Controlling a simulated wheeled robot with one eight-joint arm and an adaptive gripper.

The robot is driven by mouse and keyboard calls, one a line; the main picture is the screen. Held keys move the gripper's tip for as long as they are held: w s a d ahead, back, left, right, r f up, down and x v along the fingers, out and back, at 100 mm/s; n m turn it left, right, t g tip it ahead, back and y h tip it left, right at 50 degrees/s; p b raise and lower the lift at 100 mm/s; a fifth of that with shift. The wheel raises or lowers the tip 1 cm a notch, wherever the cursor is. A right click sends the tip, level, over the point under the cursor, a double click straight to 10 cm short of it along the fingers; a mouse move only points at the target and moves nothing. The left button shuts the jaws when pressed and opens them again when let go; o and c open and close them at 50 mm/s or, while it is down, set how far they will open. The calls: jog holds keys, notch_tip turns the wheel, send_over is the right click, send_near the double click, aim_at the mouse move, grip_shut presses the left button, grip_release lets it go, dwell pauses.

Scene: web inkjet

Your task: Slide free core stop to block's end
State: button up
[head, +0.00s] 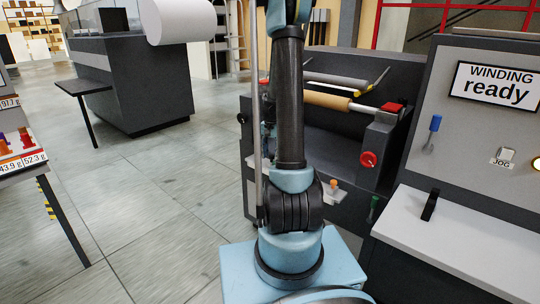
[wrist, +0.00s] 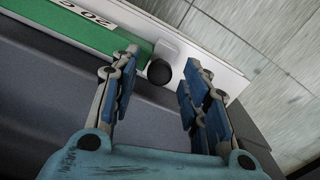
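In the wrist view my gripper (wrist: 161,60) is open, its two fingers apart. A dark round knob (wrist: 159,72), perhaps the core stop, shows between the fingers; I see a gap on both sides of it. It stands on a white strip (wrist: 180,48). Beside it, to the left, lies a long green block (wrist: 95,33) with a label reading "20 C" and part of another mark; its right end is close to the knob. The left finger partly covers that end. In the head view my arm hides most of this area, and my gripper is not clearly seen.
A grey winding machine (head: 345,150) with a brown core (head: 327,99) and red knob (head: 368,159) stands behind my arm. A panel sign (head: 497,87) reads "WINDING ready". A weighing display stand (head: 20,150) is at the left. The tiled floor between is clear.

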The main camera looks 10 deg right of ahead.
notch_tip(320, 180, up, 12)
dwell(0.9)
